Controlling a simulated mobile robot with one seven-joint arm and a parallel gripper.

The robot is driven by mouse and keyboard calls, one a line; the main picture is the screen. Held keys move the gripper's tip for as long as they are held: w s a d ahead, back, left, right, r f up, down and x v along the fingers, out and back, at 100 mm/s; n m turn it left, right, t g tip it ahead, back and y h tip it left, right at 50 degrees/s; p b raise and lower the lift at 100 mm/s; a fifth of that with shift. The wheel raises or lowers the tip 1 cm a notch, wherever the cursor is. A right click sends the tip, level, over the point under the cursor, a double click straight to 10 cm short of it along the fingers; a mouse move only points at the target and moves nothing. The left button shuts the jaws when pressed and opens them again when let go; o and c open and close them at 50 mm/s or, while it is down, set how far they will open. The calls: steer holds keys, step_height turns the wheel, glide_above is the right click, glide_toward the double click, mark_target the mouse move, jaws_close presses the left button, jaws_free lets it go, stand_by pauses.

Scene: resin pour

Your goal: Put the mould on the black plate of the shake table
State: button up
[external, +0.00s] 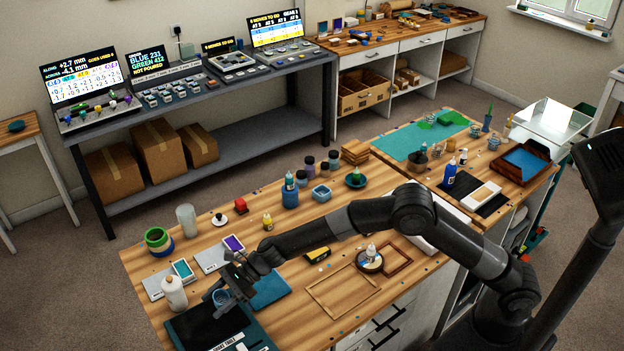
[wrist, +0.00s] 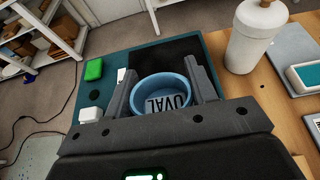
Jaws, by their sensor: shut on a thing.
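The mould is a small blue cup with a dark "OVAL" marking inside, seen in the wrist view (wrist: 160,84) and in the external view (external: 221,297). My gripper (external: 226,289) is shut on it, one finger on each side, as the wrist view (wrist: 162,80) also shows. The shake table (wrist: 103,62) is teal with a black plate (wrist: 172,48) on top. The plate also shows in the external view (external: 203,328) at the front left of the bench. The mould appears over the plate; I cannot tell whether it touches. My gripper hides part of the plate.
A white bottle (external: 174,293) stands close beside the shake table, to its right in the wrist view (wrist: 257,38). A green button (wrist: 94,69) and white blocks (wrist: 90,115) sit on the table's teal border. A teal mat (external: 271,289) lies to the gripper's right.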

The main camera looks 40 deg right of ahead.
steer(key=shift+a+f, duration=0.1)
steer(key=shift+f, duration=2)
steer(key=shift+f, duration=0.15)
steer(key=o, duration=1)
steer(key=shift+o, duration=0.2)
steer(key=shift+s+r, duration=0.1)
steer(key=shift+r, duration=0.15)
steer(key=v, duration=1.2)
steer(key=shift+f, duration=0.1)
